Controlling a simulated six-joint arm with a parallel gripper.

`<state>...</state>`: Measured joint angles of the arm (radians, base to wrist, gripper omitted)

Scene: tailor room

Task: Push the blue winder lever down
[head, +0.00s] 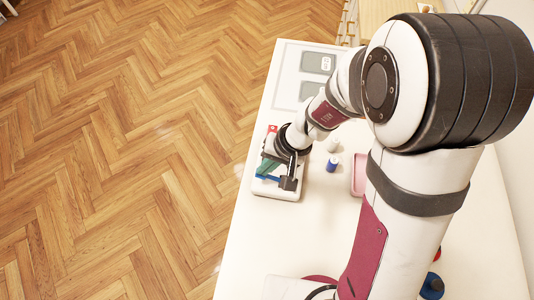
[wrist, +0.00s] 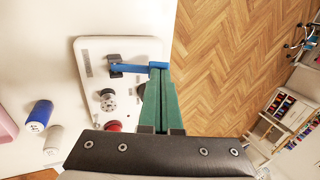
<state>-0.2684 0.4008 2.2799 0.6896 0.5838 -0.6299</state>
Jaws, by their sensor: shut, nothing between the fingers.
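The blue winder lever (wrist: 138,68) sticks out sideways from a dark block (wrist: 114,66) on a white winder base (wrist: 92,58). In the head view the lever (head: 267,177) lies near the front end of the winder base (head: 278,191). My gripper (wrist: 158,67) has green fingers, closed together and empty. Its fingertips are at the lever's free end, overlapping it in the wrist view. I cannot tell whether they touch it. In the head view my gripper (head: 266,170) is over the winder, hiding part of it.
A blue spool (head: 333,162) and a white spool (head: 333,145) stand right of the winder, with a pink tray (head: 358,175) beyond. A metal knob (wrist: 107,99) and a red knob (wrist: 114,126) are on the winder base. The table's edge runs close beside the winder.

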